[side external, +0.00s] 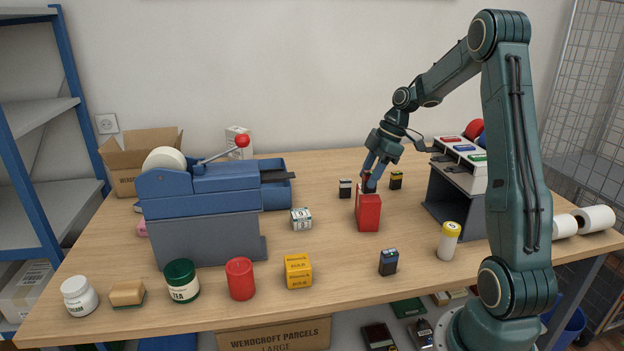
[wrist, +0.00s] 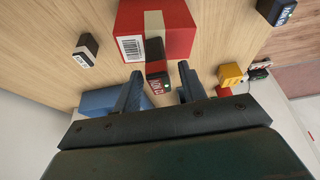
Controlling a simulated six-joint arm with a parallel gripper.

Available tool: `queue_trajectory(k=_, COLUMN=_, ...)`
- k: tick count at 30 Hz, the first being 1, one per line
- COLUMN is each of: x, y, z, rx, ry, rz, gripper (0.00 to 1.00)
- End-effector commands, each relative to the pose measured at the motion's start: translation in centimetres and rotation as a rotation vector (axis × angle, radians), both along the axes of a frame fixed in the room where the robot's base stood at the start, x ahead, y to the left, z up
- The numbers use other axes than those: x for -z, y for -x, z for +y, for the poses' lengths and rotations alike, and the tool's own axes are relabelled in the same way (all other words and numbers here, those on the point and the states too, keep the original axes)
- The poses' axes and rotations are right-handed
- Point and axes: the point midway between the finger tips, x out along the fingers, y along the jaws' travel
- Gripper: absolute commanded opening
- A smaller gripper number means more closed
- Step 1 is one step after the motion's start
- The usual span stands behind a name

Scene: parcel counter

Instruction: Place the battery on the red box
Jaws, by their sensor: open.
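The red box (side external: 368,212) stands upright on the counter right of centre. In the wrist view the red box (wrist: 178,32) shows a tan tape strip and a white barcode label. A small black and red battery (wrist: 155,62) is at the box's top, between my fingers; it appears to stand on the box. In the side view it is a dark block (side external: 365,186), partly covered by the fingers. My gripper (side external: 370,180) points down at the box top. In the wrist view my gripper (wrist: 160,75) is open, with a gap on each side of the battery.
Similar small blocks stand nearby: black-white (side external: 345,188), black-yellow (side external: 396,180) and black-blue (side external: 388,262). A yellow-white cylinder (side external: 449,241) stands front right. A dark rack (side external: 451,203) is close on the right, a blue machine (side external: 215,190) on the left. Bare counter surrounds the box.

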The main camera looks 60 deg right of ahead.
Motion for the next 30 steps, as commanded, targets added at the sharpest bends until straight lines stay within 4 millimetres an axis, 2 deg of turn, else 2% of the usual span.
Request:
queue_trajectory(k=8, x=-2.7, y=0.8, z=-0.9, rx=0.003, ry=0.004, rz=-0.002, gripper=0.41)
queue_trajectory(k=20, x=-8.4, y=2.5, z=-2.6, rx=0.002, ry=0.005, rz=-0.002, gripper=0.41)
queue_trajectory(k=30, x=-10.6, y=3.1, z=-3.2, rx=0.002, ry=0.001, rz=-0.001, gripper=0.41)
